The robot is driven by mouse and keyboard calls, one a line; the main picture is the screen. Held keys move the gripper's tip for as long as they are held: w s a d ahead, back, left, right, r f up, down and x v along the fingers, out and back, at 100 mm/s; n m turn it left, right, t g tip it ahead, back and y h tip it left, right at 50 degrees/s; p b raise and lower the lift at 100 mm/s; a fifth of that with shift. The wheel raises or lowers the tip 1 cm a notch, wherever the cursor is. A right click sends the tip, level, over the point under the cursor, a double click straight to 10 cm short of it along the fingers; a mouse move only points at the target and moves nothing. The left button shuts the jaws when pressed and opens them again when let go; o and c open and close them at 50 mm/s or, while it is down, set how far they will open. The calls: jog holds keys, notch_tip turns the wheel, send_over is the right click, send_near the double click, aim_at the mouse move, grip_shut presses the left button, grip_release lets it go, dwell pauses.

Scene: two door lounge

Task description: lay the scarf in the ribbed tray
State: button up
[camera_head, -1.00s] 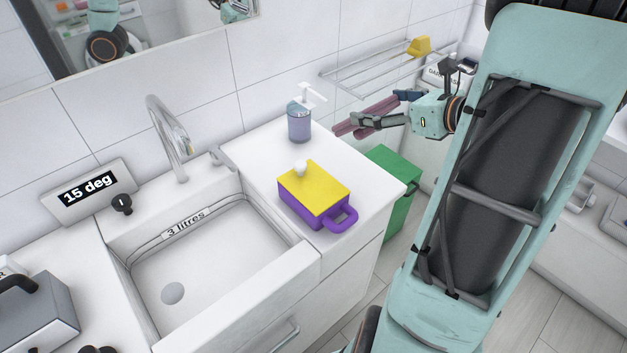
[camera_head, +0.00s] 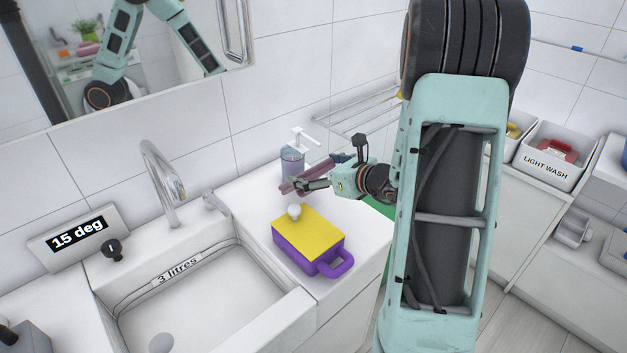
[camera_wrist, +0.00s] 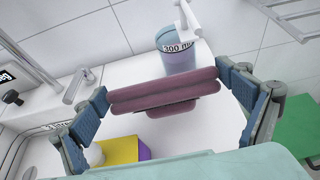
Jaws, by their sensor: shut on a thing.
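My gripper (camera_head: 322,178) is shut on a folded, dull mauve scarf (camera_head: 301,179) and holds it up above the white counter, close to the soap dispenser. In the wrist view the scarf (camera_wrist: 150,92) spans between the two blue-padded fingers of my gripper (camera_wrist: 168,94) as a thick folded bundle. I cannot make out a ribbed tray in either view.
The soap dispenser (camera_head: 293,160) stands just behind the scarf. A purple box with a yellow lid (camera_head: 308,232) sits on the counter beside the sink (camera_head: 200,296). A wire rack (camera_head: 358,112) is on the wall. A "LIGHT WASH" bin (camera_head: 546,165) stands at right.

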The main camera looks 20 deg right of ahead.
jog(key=shift+w+a+f, duration=0.1)
jog(key=shift+w+f, duration=0.05)
jog(key=shift+f, duration=1.55)
jog(key=shift+f, duration=0.1)
jog(key=shift+f+b, duration=0.1)
jog(key=shift+b, duration=0.3)
jog(key=o, duration=1)
jog(key=shift+c, duration=0.2)
